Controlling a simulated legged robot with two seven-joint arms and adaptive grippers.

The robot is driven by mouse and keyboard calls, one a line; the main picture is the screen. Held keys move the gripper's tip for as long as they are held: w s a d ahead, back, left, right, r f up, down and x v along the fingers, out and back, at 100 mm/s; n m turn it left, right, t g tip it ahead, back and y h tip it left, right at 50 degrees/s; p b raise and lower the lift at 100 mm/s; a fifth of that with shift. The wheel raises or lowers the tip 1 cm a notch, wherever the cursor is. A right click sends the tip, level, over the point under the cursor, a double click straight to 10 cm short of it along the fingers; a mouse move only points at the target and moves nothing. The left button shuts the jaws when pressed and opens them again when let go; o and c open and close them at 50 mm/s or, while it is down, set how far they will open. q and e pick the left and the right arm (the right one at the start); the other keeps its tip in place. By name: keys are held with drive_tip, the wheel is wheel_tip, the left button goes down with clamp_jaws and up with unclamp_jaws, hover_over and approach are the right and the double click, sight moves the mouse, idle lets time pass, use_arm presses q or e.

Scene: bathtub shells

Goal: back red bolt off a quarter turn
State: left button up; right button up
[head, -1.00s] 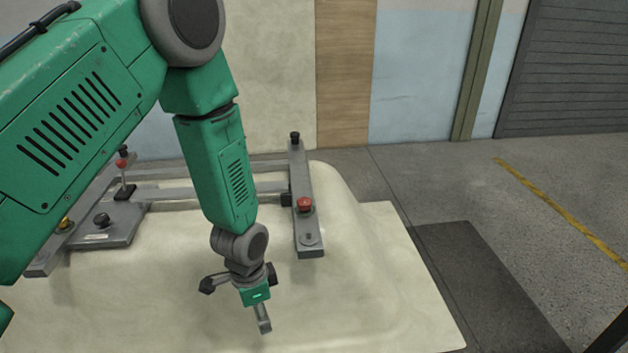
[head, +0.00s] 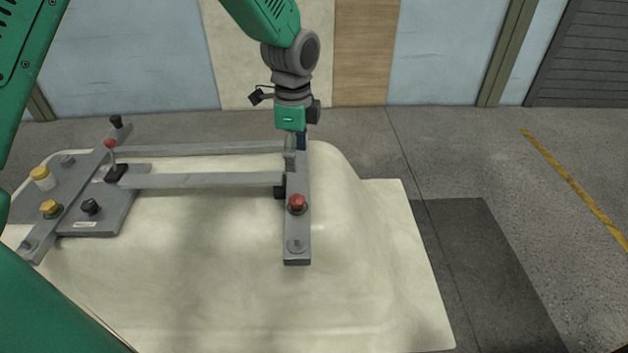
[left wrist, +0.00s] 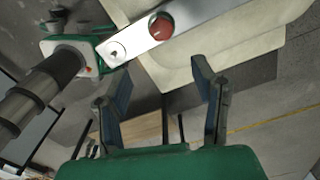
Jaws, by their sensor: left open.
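A red bolt (head: 297,203) stands on the grey right-hand bar (head: 296,229) of the frame lying over the pale tub shell (head: 220,290). A second red-topped part (head: 110,143) shows on the left-hand bar; I cannot tell which one the task means. My left gripper (head: 296,145) is at the far end of the right-hand bar, beyond its red bolt and apart from it. In the left wrist view its two fingers (left wrist: 155,85) are spread with nothing between them. A red knob (left wrist: 160,27) on a light bar shows above them there. My right gripper is not in view.
The left plate (head: 110,218) carries a yellow knob (head: 50,208), a black knob (head: 90,206) and a yellow-capped part (head: 42,177). Two grey crossbars (head: 210,180) join the side bars. A dark mat (head: 475,250) lies on clear floor to the right.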

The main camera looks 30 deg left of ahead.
sight(299, 198)
use_arm(q)
wheel_tip(299, 198, down, 13)
drive_tip(key=shift+w+r, duration=0.1)
drive_tip(key=shift+w, duration=0.05)
drive_tip(key=shift+a+f, duration=0.35)
drive_tip(key=shift+f, duration=0.2)
drive_tip(key=shift+d+r, duration=0.1)
drive_tip(key=shift+d, duration=0.15)
drive_tip(key=c, duration=1.1)
